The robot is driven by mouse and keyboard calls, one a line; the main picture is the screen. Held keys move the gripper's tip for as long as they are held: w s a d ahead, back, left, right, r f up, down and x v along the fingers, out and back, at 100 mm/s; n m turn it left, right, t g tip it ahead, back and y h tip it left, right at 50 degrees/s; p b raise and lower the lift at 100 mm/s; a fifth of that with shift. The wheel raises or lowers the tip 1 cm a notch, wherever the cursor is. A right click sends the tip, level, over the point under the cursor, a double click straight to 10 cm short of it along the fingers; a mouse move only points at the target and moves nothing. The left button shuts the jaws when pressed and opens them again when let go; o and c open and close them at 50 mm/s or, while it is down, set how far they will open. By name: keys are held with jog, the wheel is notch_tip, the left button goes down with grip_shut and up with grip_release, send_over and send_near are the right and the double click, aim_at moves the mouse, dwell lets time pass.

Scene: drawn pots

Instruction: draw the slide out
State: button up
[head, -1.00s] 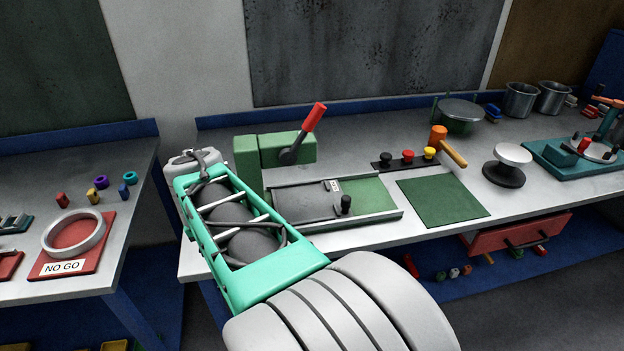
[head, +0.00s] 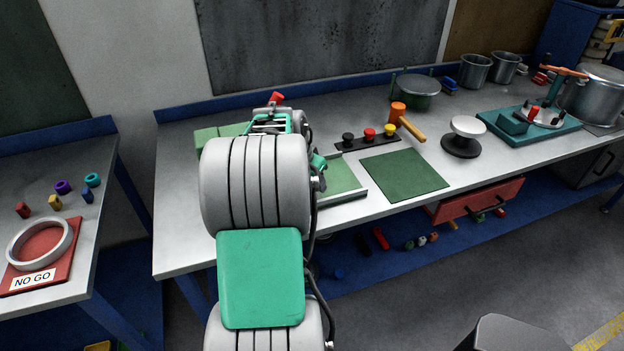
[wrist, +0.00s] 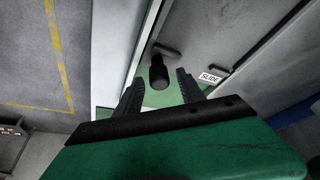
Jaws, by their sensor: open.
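The grey slide plate (wrist: 208,42) bears a white SLIDE label (wrist: 211,78) in the wrist view. Its black knob (wrist: 158,74) stands near the plate's end. My gripper (wrist: 160,80) is open, with one dark finger on each side of the knob in the picture. I see gaps beside the knob, but cannot tell its depth between the fingers. The green bed (wrist: 160,97) of the slide shows beneath; its end also shows in the head view (head: 340,181). My arm hides the plate, knob and gripper in the head view.
A red-tipped lever (head: 277,98) rises behind my arm. A button strip (head: 368,139), an orange mallet (head: 405,121) and a flat green mat (head: 404,174) lie to the right. A white-topped stand (head: 464,138) is farther right. The bench front left of my arm is clear.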

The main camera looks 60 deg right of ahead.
jog(key=shift+c, duration=0.3)
grip_shut()
dwell(1.2)
